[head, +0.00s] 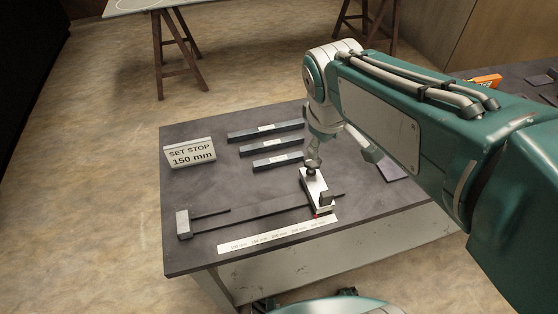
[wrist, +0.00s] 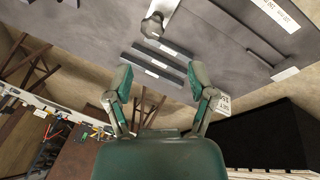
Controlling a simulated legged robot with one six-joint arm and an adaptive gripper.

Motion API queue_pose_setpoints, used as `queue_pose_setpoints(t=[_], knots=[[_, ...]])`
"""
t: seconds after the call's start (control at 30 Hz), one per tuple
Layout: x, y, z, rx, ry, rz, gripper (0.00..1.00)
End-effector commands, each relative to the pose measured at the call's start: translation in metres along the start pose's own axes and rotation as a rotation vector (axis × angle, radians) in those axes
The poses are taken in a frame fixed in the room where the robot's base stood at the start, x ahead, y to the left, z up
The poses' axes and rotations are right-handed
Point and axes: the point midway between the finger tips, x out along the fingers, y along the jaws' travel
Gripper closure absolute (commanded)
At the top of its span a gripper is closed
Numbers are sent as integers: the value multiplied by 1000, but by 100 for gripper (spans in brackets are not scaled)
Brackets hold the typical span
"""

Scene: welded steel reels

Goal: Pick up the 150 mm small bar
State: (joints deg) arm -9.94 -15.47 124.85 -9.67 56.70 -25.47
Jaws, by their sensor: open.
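Three dark bars with white labels lie side by side on the grey bench (head: 185,255). In the head view they are the far bar (head: 250,133), the middle bar (head: 258,147) and the near bar (head: 270,162); my arm borders or covers their right ends. The label text is too small to read, so I cannot tell which is the 150 mm one. In the wrist view the bars (wrist: 160,63) show beyond my gripper (wrist: 159,82), whose two fingers are spread apart with nothing between them. In the head view my arm hides much of the gripper.
A sign (head: 190,153) reading "SET STOP 150 mm" stands at the bench's left. A flat rail (head: 250,218) with a grey end block (head: 184,224) and a pale sliding stop (head: 315,188) lies in front of the bars. A scale strip (head: 278,235) lies nearer.

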Motion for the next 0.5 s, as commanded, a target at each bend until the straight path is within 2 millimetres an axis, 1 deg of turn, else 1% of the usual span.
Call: queue_pose_setpoints(t=[0.03,0.23,0.37,0.5], knots=[[8,1,-13,-73,-27,-6,29],[40,4,-61,-377,-121,-19,29],[65,0,-91,-574,-183,-33,29],[96,-9,-122,-787,-249,-51,29]])
